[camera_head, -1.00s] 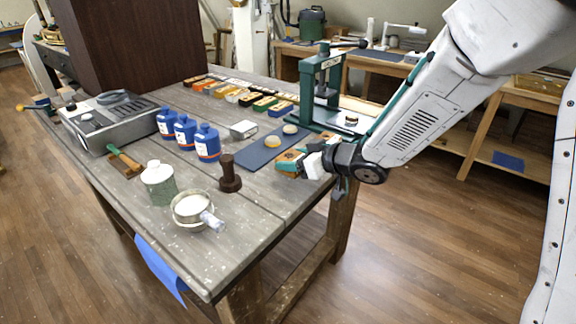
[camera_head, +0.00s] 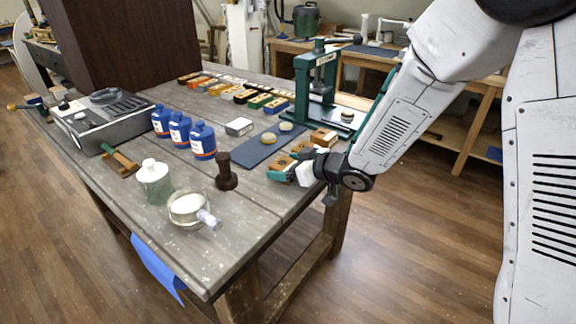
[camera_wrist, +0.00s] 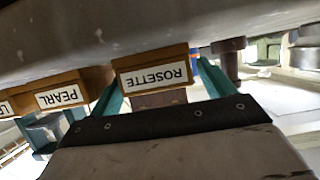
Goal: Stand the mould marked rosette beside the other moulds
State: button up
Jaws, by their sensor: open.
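The mould marked rosette (camera_wrist: 152,76) is a wooden block with a white label, upside down in the wrist view. My gripper (camera_wrist: 160,88) is open, with one teal finger on each side of this block; I cannot tell whether they touch it. In the head view my gripper (camera_head: 294,170) is at the table's right edge, by the nearest wooden block (camera_head: 284,163), which it partly hides. The mould marked pearl (camera_wrist: 75,92) is just left of rosette in the wrist view. A third labelled mould (camera_wrist: 8,108) is cut off at the left edge. Another wooden block (camera_head: 324,137) stands farther back.
A dark mat (camera_head: 256,152) with two round pieces lies left of the blocks. A brown knobbed tool (camera_head: 226,172) stands left of my gripper. A green press (camera_head: 318,85) stands behind. Blue bottles (camera_head: 202,141) and a glass jar (camera_head: 154,180) are farther left.

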jog(key=shift+r, duration=0.15)
jog(key=shift+s+d+r, duration=0.15)
jog(key=shift+d+r, duration=0.05)
jog(key=shift+d, duration=0.05)
jog(key=v, duration=1.1)
jog(key=shift+s, duration=0.2)
jog(key=d+r+m+t+h, duration=0.4)
jog(key=d+h, duration=0.4)
jog(key=d, duration=0.4)
jog(key=s+d+r+m+g+h, duration=0.4)
jog(key=s+d, duration=0.2)
jog(key=s+a+r+m+g+y, duration=0.1)
jog(key=s+g, duration=0.6)
jog(key=s, duration=1.5)
jog(key=shift+a+r+m, duration=0.15)
jog(key=shift+r+m, duration=0.1)
jog(key=shift+m, duration=0.45)
